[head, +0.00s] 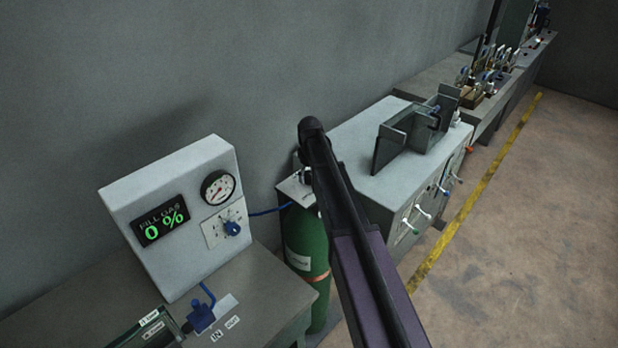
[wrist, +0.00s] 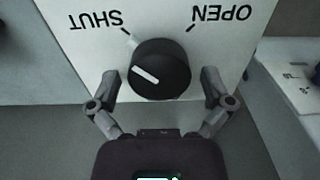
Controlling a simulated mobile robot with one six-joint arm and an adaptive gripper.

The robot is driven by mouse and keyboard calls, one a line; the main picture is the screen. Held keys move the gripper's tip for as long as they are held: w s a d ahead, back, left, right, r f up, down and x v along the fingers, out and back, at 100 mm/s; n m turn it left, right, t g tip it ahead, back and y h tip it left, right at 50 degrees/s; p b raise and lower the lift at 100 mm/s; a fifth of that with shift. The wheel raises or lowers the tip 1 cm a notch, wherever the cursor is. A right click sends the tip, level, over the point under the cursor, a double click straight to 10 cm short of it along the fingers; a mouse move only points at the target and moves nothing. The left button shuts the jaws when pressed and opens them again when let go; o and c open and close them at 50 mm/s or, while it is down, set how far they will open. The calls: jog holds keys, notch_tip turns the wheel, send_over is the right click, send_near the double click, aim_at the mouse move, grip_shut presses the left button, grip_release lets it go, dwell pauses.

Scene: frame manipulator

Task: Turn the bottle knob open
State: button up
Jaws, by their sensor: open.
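The bottle knob (wrist: 172,62) is round and black with a white pointer line on its face. It sits on a white plate (wrist: 85,50) in the wrist view. The plate reads SHUT at upper left and OPEN at upper right, both upside down. The pointer line slants toward the left, on the SHUT side. My gripper (wrist: 160,82) is open, with one finger on each side of the knob and a small gap showing at each. In the head view the green bottle (head: 304,238) stands under the plate, and my arm hides the knob.
A white panel (head: 150,200) with a gauge and a display reading 0 % stands on a bench at left. A grey cabinet (head: 360,150) with a metal fixture stands right of the bottle. The wall is close behind; floor at right is clear.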

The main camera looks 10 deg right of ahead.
jog(key=c, duration=1)
jog(key=shift+m, duration=0.4)
jog(key=m, duration=1.2)
jog(key=shift+m, duration=0.3)
jog(key=m, duration=0.4)
jog(key=shift+m, duration=0.3)
jog(key=shift+s, duration=0.1)
